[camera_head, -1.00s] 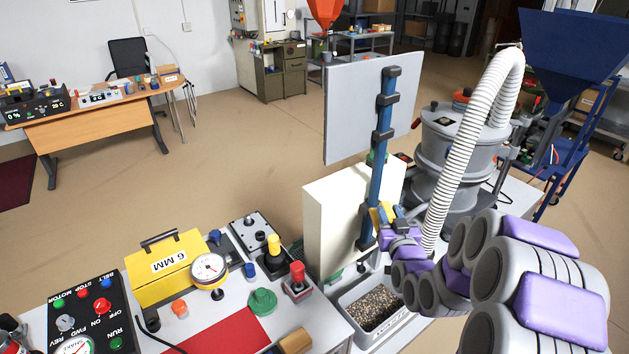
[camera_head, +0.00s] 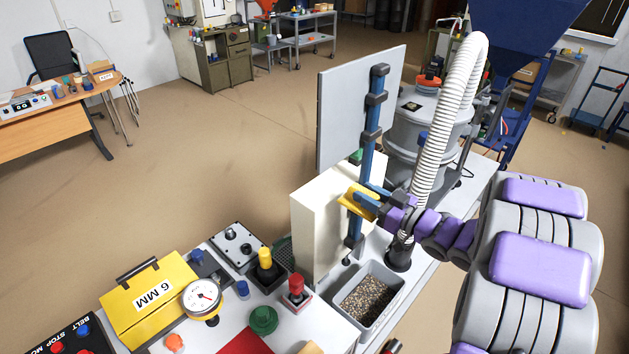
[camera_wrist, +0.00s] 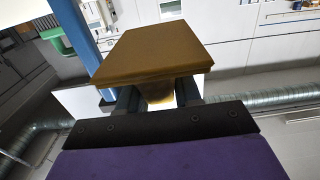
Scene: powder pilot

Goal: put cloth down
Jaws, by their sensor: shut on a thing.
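The cloth is a folded yellow pad (camera_head: 357,201), seen in the head view in front of the blue post. My gripper (camera_head: 370,196) is shut on it, at the end of my purple and grey arm. In the wrist view the cloth (camera_wrist: 152,55) looks brownish yellow, flat and thick, and sticks out beyond the jaws of my gripper (camera_wrist: 158,97). It is held in the air above the tray of pellets; whether it touches the post or the cream box cannot be told.
A blue post (camera_head: 370,130) with black clamps stands by a grey panel (camera_head: 340,110) and a cream box (camera_head: 320,225). A grey tray of pellets (camera_head: 399,291) sits below. A yellow 6 MM case (camera_head: 125,318), a gauge (camera_head: 201,298) and knobs crowd the bench. A white hose (camera_head: 440,130) rises behind.

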